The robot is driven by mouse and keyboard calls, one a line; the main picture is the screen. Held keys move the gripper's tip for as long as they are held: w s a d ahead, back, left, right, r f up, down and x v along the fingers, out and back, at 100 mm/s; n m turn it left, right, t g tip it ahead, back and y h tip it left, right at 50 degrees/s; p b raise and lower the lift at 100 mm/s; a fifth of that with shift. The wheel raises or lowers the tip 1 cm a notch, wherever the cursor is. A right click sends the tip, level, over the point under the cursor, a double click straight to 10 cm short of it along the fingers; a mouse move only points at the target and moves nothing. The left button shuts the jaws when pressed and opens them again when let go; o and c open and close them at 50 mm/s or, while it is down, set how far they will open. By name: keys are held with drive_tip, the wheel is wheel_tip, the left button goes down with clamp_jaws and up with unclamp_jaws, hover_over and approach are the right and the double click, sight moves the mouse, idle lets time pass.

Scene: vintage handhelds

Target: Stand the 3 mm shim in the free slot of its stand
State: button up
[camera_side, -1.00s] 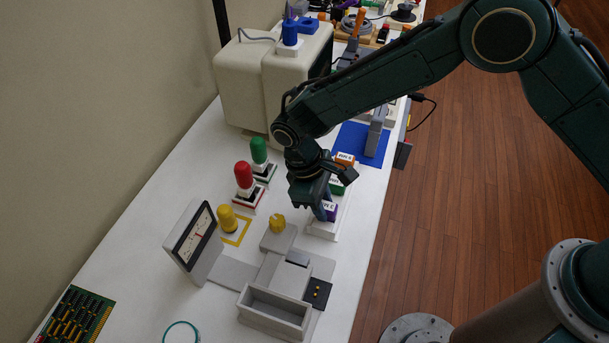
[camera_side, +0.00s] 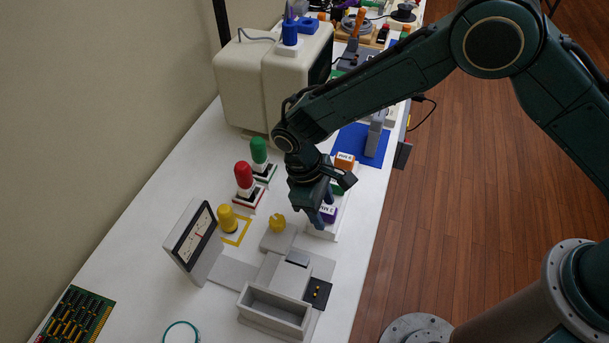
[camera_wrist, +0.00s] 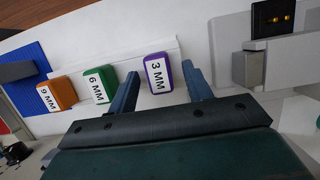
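The 3 mm shim is a purple block with a white "3 MM" label. In the wrist view the shim (camera_wrist: 157,73) lies between the two fingers of my gripper (camera_wrist: 160,69), with a visible gap on each side. My gripper is open. In the side view the shim (camera_side: 328,212) is partly hidden by my gripper (camera_side: 322,210) at the near end of the white stand (camera_side: 322,233). The fingers and shim hide the slot there, so I cannot tell how deep the shim sits.
The green 6 mm (camera_wrist: 100,85) and orange 9 mm (camera_wrist: 57,94) shims stand in a row beside it. Red (camera_side: 243,178), green (camera_side: 259,152) and yellow (camera_side: 227,218) knobbed pieces are to the left. A grey tray (camera_side: 274,310) is in front. The table's right edge is close.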

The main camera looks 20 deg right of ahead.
drive_tip(key=shift+r, duration=0.1)
drive_tip(key=v, duration=1.3)
drive_tip(key=shift+r, duration=0.3)
drive_tip(key=shift+w, duration=0.1)
